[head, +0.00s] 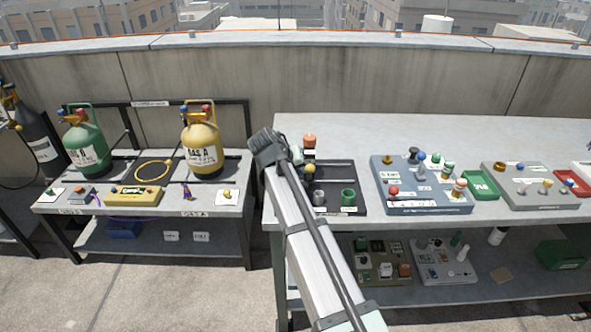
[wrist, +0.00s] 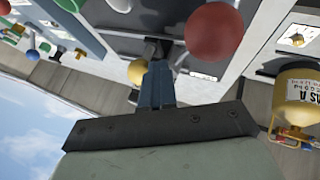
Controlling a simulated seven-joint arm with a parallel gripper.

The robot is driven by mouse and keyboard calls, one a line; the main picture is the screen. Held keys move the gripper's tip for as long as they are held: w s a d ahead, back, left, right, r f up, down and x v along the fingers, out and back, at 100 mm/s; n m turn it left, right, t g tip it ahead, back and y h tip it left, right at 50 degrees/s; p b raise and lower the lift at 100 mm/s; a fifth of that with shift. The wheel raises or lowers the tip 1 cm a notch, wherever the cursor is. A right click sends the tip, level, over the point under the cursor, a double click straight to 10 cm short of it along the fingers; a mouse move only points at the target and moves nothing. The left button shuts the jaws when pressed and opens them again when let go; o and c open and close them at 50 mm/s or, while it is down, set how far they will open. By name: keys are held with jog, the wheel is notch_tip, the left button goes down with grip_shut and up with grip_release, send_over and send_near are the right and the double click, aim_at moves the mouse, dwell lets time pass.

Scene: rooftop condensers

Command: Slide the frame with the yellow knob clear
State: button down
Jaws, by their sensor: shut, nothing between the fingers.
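A small yellow knob (head: 310,169) stands at the left part of a dark tray-like frame (head: 345,172) on the right-hand bench. In the wrist view a yellow ball-shaped knob (wrist: 138,72) shows just left of my fingertips, partly behind them. My gripper (wrist: 157,68) is shut, with nothing visible between its fingers. In the head view the dark end of my arm (head: 268,147) is over the bench's left end, left of the knob; the fingertips cannot be made out. I cannot tell whether the fingers touch the knob. A large red ball (wrist: 215,31) is close to the camera.
A grey cup (head: 319,197) and green cup (head: 348,197) stand on the dark frame, with an orange cylinder (head: 310,141) behind. A blue-grey board (head: 425,205) with several knobs lies to the right. A separate bench (head: 60,203) at left holds green and yellow gas bottles (head: 202,148).

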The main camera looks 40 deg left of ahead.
jog(key=w+d, duration=0.7)
jog(key=shift+w+d, duration=0.2)
jog(key=shift+d, duration=0.05)
jog(key=shift+s+a+f, duration=0.15)
jog(key=shift+s+a, duration=0.15)
jog(key=shift+s, duration=0.15)
jog(key=shift+s+a+f, duration=0.15)
jog(key=shift+s+a, duration=0.3)
jog(key=shift+s, duration=0.15)
jog(key=shift+s+a+f, duration=0.1)
jog(key=shift+s+a, duration=0.3)
jog(key=shift+s, duration=0.2)
jog(key=v, duration=1)
jog(key=shift+s, duration=0.1)
